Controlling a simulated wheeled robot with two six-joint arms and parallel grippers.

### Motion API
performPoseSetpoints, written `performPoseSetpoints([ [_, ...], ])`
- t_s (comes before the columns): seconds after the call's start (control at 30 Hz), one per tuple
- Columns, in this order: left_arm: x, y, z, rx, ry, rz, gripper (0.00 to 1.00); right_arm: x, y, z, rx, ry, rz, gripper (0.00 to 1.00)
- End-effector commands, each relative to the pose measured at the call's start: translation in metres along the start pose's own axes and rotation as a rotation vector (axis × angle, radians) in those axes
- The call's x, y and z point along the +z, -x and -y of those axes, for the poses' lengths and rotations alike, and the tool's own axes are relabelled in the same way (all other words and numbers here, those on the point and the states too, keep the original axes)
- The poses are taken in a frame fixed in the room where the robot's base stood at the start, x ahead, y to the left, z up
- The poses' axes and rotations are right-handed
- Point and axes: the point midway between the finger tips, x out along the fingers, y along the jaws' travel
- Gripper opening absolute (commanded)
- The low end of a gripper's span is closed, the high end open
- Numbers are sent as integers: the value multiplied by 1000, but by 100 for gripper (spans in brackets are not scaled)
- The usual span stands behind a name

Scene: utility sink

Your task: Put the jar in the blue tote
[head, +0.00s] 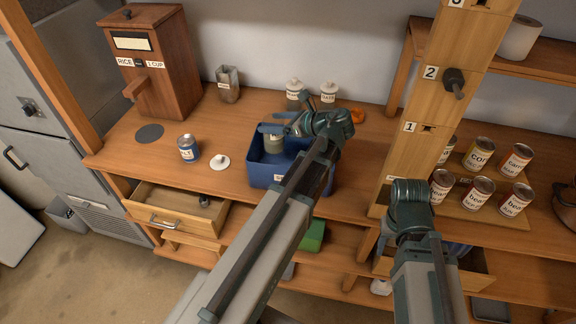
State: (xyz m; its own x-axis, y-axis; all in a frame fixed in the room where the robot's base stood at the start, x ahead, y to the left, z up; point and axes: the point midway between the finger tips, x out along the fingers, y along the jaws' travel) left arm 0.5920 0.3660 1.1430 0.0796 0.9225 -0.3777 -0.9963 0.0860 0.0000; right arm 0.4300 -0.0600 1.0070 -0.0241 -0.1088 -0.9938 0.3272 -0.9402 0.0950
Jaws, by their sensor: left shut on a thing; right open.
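The blue tote (262,174) stands on the wooden counter left of the post. A jar (274,145) with a pale label is at the tote's opening, and its lower part is hidden by the tote wall. My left gripper (274,129) reaches in over the tote and is shut on the jar near its top. I cannot tell whether the jar touches the tote floor. My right gripper (409,198) is open in front of the post, away from the tote; its fingertips are hard to make out.
A blue-labelled can (188,149) and a white lid (220,161) lie left of the tote. Two lidded jars (294,92) stand behind it. An open drawer (176,208) juts out below. The numbered post (424,120) and several cans (479,155) stand right.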

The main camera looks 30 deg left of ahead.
Motion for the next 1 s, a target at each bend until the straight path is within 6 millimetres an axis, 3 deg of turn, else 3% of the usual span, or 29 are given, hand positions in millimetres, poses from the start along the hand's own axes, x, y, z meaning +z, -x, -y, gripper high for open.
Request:
performPoseSetpoints([
  [0.4, -53, -22, 0, 0, 0, 1, 0, -3, -58, 6, 0, -2, 0, 50],
  [0.73, -60, -25, 0, 0, 0, 1, 0, -4, -65, 6, 0, -1, 0, 50],
  [1.0, -89, -36, 0, 0, 0, 1, 0, -6, -96, 9, 0, -1, 0, 50],
])
